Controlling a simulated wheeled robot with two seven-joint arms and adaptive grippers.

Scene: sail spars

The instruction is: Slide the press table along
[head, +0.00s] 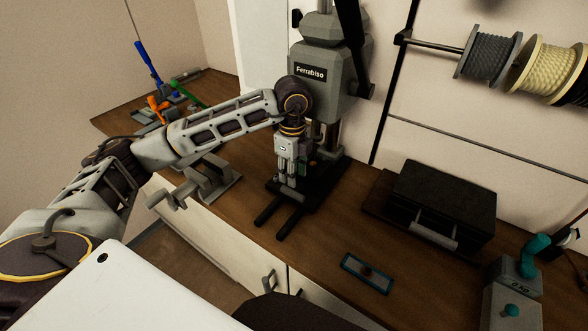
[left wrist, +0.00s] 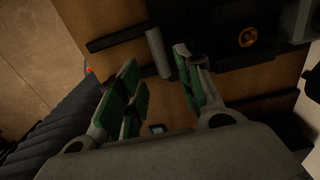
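The press (head: 325,60), grey and marked "Ferrabiso", stands at the back of the bench. Its black base (head: 325,185) has two prongs reaching to the front. My left gripper (head: 289,186) points down just above the base, in front of the press column. In the left wrist view my left gripper (left wrist: 157,85) is open, its green-padded fingers apart. A grey cylinder (left wrist: 158,52) shows beyond the gap between the fingertips; I cannot tell whether it belongs to the press table. The gripper and arm hide much of the press table. My right gripper is not in view.
A grey vise (head: 205,182) is on the bench left of the press. A black box (head: 440,200) with a grey handle and a teal-edged tray (head: 367,273) are to the right. A grey canister (head: 512,292) is at the far right. Spools hang above (head: 490,55).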

